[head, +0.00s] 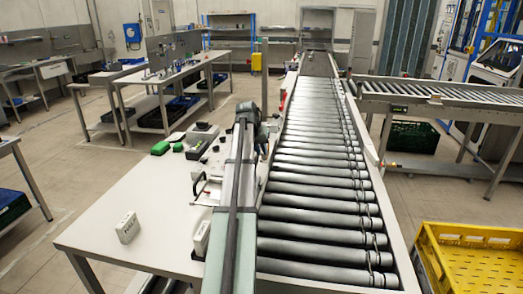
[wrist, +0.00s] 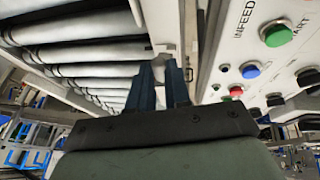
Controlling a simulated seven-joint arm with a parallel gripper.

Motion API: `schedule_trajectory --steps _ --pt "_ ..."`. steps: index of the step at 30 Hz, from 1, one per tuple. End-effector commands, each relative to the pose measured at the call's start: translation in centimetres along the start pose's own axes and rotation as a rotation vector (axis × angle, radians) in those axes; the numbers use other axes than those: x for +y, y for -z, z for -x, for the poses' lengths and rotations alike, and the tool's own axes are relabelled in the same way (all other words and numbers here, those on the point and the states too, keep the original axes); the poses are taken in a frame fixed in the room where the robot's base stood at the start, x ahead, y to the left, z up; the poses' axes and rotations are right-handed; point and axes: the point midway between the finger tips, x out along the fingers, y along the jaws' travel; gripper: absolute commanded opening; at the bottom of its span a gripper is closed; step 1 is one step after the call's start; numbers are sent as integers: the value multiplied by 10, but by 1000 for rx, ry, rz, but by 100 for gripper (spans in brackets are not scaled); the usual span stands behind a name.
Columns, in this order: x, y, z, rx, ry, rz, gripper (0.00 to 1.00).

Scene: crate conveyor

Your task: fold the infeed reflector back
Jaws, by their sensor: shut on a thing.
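In the wrist view my gripper (wrist: 160,68) has its two dark blue fingers closed on a small grey piece at the conveyor's side rail, which I take to be the infeed reflector (wrist: 164,56). Little of the reflector shows between the fingertips, and I cannot tell its angle. In the head view my arm covers the near left side of the roller conveyor (head: 315,160), and the gripper and reflector are hidden behind it.
Just right of the fingers in the wrist view is a control panel (wrist: 222,95) marked INFEED, with green (wrist: 277,34), blue (wrist: 250,70) and red (wrist: 236,91) buttons. A white table (head: 120,215) stands left of the conveyor, a yellow crate (head: 470,236) at lower right.

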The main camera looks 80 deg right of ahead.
Motion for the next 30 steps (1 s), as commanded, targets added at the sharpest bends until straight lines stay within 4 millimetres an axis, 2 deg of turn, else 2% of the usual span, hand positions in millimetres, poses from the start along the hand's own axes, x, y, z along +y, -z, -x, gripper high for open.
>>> schedule_trajectory --steps 11,21,30 --pt "-22 2 2 -1 -235 102 0" --pt "-43 0 -2 -2 -517 217 0" --pt "-56 -2 -7 -3 -698 292 0"
